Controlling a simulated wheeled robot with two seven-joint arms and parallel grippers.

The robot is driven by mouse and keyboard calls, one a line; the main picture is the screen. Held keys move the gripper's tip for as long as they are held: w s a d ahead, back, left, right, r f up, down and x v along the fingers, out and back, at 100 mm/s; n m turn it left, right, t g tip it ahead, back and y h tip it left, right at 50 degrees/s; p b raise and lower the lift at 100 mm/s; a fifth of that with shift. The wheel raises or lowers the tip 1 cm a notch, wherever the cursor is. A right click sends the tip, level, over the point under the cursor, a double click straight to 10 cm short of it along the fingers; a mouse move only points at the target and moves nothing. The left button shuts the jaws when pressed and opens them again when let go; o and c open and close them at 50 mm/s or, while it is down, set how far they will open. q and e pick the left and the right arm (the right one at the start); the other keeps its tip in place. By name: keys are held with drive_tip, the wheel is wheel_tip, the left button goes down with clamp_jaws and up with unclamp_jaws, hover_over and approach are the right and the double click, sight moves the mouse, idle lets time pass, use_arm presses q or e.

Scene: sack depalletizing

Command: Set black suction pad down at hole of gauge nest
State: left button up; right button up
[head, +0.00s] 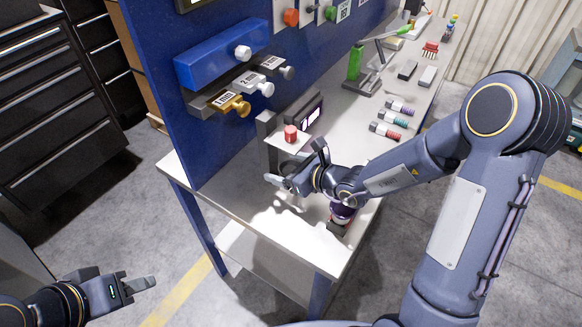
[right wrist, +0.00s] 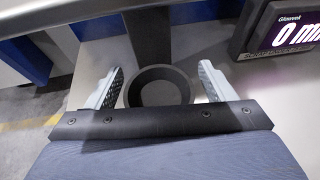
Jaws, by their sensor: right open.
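My right gripper (head: 277,183) is low over the near end of the white bench, below the gauge. In the right wrist view its two grey fingers (right wrist: 161,76) are spread on either side of a black round cup (right wrist: 160,91) with a raised rim. A small gap shows beside each finger. The cup looks like the black suction pad, standing in front of a dark upright post (right wrist: 149,35). The cup hides whatever is beneath it, so I cannot make out the nest's hole. My left gripper (head: 143,285) is low at the left, away from the bench, its jaw opening unclear.
The gauge display (right wrist: 296,28) stands just beyond, at right in the wrist view. A blue panel (head: 232,130) with knobs borders the bench's left side. Several coloured cylinders (head: 392,119) lie farther back.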

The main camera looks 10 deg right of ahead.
drive_tip(key=shift+r, duration=0.3)
drive_tip(key=p+v, duration=0.1)
drive_tip(key=v, duration=1.1)
drive_tip(key=s+a+r+n+g+y, duration=0.1)
drive_tip(key=s+a+r+n+g, duration=0.15)
drive_tip(key=s+n, duration=0.45)
drive_tip(key=s+a+r+n+g+y, duration=0.15)
drive_tip(key=s+r+n, duration=0.3)
drive_tip(key=n, duration=0.55)
drive_tip(key=s+d+f+n+h, duration=0.2)
drive_tip(key=s+d+n+h, duration=0.5)
drive_tip(key=n, duration=0.2)
drive_tip(key=shift+s+d+n+g, duration=0.2)
drive_tip(key=shift+d+n+g, duration=0.05)
drive_tip(key=shift+n+g, duration=0.15)
